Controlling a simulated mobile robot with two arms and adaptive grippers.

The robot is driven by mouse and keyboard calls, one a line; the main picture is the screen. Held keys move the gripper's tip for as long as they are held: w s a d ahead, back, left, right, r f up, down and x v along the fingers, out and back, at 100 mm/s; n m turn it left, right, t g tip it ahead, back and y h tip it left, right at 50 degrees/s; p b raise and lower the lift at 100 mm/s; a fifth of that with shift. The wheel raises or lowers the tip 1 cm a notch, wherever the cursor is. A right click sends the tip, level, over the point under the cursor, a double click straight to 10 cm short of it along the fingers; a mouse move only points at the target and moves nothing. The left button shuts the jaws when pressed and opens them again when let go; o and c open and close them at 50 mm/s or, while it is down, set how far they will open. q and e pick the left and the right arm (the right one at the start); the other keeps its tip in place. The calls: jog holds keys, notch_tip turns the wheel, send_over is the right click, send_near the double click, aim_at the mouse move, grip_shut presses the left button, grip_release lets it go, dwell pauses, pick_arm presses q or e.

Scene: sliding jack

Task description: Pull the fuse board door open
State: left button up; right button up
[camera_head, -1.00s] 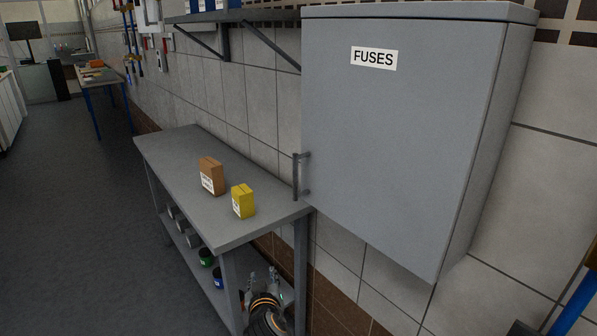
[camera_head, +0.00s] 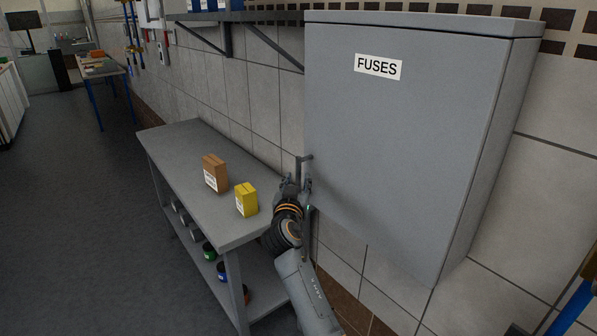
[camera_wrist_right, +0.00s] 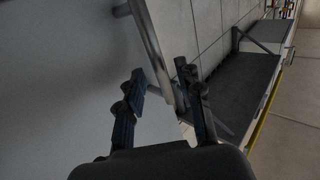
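The grey fuse board (camera_head: 400,140) hangs on the wall at the right of the head view, its door shut and labelled FUSES. Its bar handle (camera_head: 299,168) is at the door's lower left edge. My right gripper (camera_head: 297,184) is at the handle and hides its lower part. In the right wrist view the gripper (camera_wrist_right: 160,75) is open, and the handle bar (camera_wrist_right: 152,48) runs through the gap between its fingers. I cannot tell whether a finger touches the bar. My left gripper is not in view.
A grey workbench (camera_head: 185,150) stands left of the fuse board, with a brown box (camera_head: 215,173) and a yellow box (camera_head: 246,199) on it. A wall shelf (camera_head: 235,16) is above. The floor at the left is clear.

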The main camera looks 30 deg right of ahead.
aim_at(298, 177)
jog(key=shift+x, duration=1.7)
grip_shut()
